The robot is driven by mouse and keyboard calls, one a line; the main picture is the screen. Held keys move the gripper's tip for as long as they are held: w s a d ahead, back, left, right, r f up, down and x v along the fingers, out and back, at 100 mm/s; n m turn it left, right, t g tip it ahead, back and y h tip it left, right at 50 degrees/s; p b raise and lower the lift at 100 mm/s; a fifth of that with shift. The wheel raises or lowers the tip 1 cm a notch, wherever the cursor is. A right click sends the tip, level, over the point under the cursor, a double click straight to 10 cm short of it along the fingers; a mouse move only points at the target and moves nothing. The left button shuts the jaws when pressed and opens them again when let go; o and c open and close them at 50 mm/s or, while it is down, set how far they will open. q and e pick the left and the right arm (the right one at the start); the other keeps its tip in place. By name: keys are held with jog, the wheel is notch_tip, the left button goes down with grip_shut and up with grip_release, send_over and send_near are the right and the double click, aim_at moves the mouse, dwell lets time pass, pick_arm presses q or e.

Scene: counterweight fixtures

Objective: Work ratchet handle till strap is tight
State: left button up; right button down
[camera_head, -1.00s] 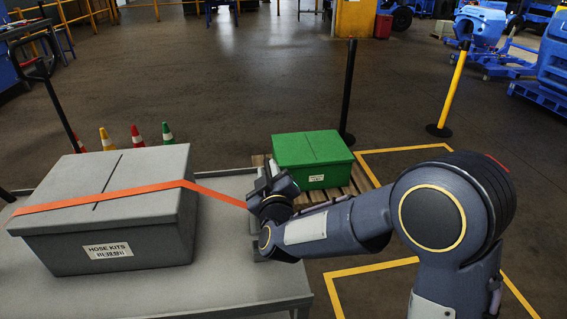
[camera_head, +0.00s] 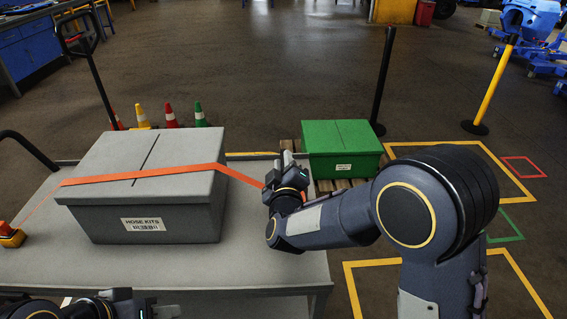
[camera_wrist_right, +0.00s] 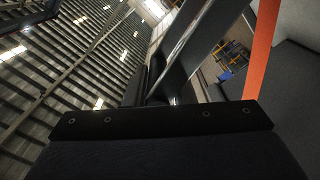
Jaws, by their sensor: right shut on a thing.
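A grey lidded box (camera_head: 150,205) labelled HOSE KITS stands on a grey cart deck (camera_head: 250,262). An orange strap (camera_head: 150,173) crosses its lid and slopes down at the right to my right gripper (camera_head: 287,165). The strap also shows in the right wrist view (camera_wrist_right: 263,45), looking straight. My right gripper is shut beside the deck's right edge, on what appears to be the ratchet handle (camera_wrist_right: 205,38), a grey metal bar in the wrist view. The ratchet body is mostly hidden by the gripper. My left gripper (camera_head: 125,296) is low at the bottom left, apart from the box; its fingers are unclear.
An orange and black item (camera_head: 10,235) sits at the deck's left edge. A green box (camera_head: 342,140) stands on a pallet behind my right gripper. Small cones (camera_head: 170,115) and a black post (camera_head: 383,80) stand beyond the cart.

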jog(key=c, duration=1.3)
grip_release()
jog(key=shift+d+f, duration=0.25)
jog(key=shift+f, duration=0.15)
jog(key=shift+r, duration=0.15)
jog(key=shift+a, duration=0.1)
jog(key=s, duration=0.8)
jog(key=shift+b, duration=0.3)
